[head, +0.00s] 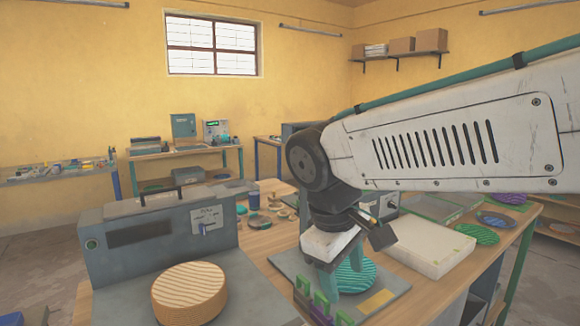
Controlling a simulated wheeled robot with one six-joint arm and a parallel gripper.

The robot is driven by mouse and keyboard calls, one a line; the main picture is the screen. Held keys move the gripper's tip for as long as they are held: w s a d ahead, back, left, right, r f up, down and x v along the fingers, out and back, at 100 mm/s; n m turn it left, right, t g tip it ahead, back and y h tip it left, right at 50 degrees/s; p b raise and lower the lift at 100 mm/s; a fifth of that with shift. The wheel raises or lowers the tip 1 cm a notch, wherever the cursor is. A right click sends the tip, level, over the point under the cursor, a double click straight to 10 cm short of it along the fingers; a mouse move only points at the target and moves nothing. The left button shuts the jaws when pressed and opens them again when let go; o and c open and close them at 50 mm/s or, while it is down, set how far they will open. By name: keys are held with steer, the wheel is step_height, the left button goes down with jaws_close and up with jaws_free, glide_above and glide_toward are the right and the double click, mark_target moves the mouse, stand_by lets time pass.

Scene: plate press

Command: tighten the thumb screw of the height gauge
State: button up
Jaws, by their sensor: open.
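My gripper (343,278) points down over the front right of the near workbench, below my white arm. Its teal fingers are apart, over or just in front of a teal ridged disc (358,277) on a grey base plate (392,301). I cannot tell whether the fingers touch anything. I cannot make out the height gauge or its thumb screw; my gripper and arm cover part of that area.
A grey press box (140,262) and a striped round wooden block (189,293) stand at the left on the bench. A white slab (432,247) lies right of my gripper. Green brackets (318,300) stand close in front. Small round parts (262,220) lie behind.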

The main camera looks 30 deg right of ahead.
steer(key=w+d+r+n+g+h, duration=0.1)
steer(key=w+d+r+n+h, duration=0.15)
steer(key=w, duration=0.35)
steer(key=w+d+r+n+h, duration=0.2)
steer(key=w+d+n+h, duration=0.1)
steer(key=w, duration=0.3)
steer(key=n+t+h, duration=0.2)
steer(key=n+h, duration=0.8)
glide_toward(293, 166)
steer(key=d, duration=0.9)
steer(key=shift+w+d+r, duration=0.15)
steer(key=shift+w+d, duration=0.05)
steer(key=shift+w, duration=0.15)
steer(key=c, duration=1)
